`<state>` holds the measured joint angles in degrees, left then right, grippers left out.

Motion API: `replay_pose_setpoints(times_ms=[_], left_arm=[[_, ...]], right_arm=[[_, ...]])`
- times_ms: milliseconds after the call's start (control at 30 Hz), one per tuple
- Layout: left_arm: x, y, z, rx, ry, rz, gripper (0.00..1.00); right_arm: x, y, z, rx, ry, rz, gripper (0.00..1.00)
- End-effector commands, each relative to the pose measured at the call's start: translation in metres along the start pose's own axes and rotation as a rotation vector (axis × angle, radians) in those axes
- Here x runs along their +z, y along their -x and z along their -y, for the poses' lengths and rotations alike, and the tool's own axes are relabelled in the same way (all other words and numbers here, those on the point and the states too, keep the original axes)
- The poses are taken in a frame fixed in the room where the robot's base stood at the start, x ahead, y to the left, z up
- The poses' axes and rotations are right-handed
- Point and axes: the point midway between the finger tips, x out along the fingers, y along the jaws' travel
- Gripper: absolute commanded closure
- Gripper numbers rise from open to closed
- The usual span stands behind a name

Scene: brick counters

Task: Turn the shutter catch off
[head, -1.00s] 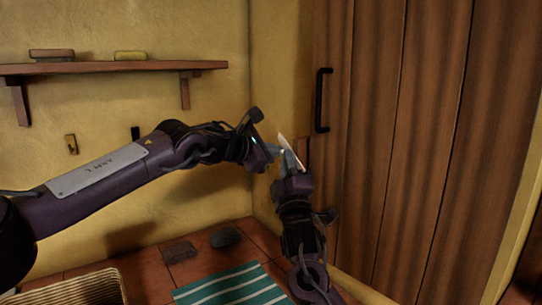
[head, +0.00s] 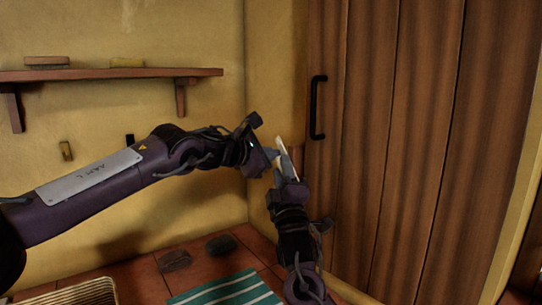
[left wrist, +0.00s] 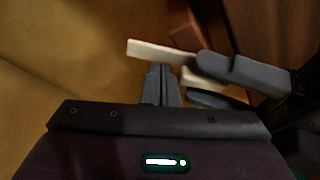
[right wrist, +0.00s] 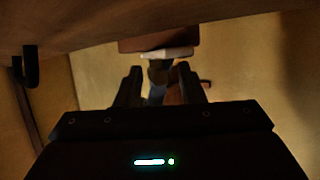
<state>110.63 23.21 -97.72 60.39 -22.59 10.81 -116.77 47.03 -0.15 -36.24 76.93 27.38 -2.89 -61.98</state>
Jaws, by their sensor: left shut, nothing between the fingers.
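The shutter catch shows as a cream bar (head: 282,145) by a reddish-brown block (head: 298,156), near the wall corner beside the shutter (head: 385,150). The bar appears in the left wrist view (left wrist: 158,51) and, end on, in the right wrist view (right wrist: 167,53). My left gripper (head: 271,154) is shut and empty; its fingertips (left wrist: 161,70) are close to the bar, but contact is unclear. My right gripper (head: 286,166) comes from below. Its fingers (right wrist: 159,78) are apart, with the bar at or just beyond their tips. They partly cover the bar in the left wrist view.
The shutter has a black handle (head: 318,107). A shelf (head: 115,75) with two blocks hangs on the left wall, above small wall fittings (head: 66,151). Below lie two dark stones (head: 221,244), a striped cloth (head: 228,290) and a woven mat (head: 75,294) on tiles.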

Motion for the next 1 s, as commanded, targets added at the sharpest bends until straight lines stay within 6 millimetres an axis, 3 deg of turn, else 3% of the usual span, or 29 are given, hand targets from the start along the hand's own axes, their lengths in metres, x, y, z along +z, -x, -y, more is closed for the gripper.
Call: replay_pose_setpoints(times_ms=[233, 600, 800, 933, 1000], left_arm=[[-0.002, 0.0, 0.0, 0.0, 0.001, -0.003, 1.0], [-0.002, 0.0, 0.0, 0.0, 0.001, -0.003, 1.0], [-0.002, 0.0, 0.0, 0.0, 0.001, -0.004, 1.0], [-0.002, 0.0, 0.0, 0.0, 0.001, -0.004, 1.0], [-0.002, 0.0, 0.0, 0.0, 0.001, -0.004, 1.0]], right_arm=[[0.0, 0.017, 0.0, 0.001, -0.002, 0.0, 0.65], [0.001, 0.093, 0.001, -0.002, -0.002, 0.0, 0.65], [0.001, 0.116, 0.001, -0.001, 0.0, 0.0, 0.65], [0.009, 0.126, 0.011, 0.007, 0.004, 0.015, 0.65], [0.022, 0.135, 0.025, 0.022, 0.011, 0.037, 0.65]])
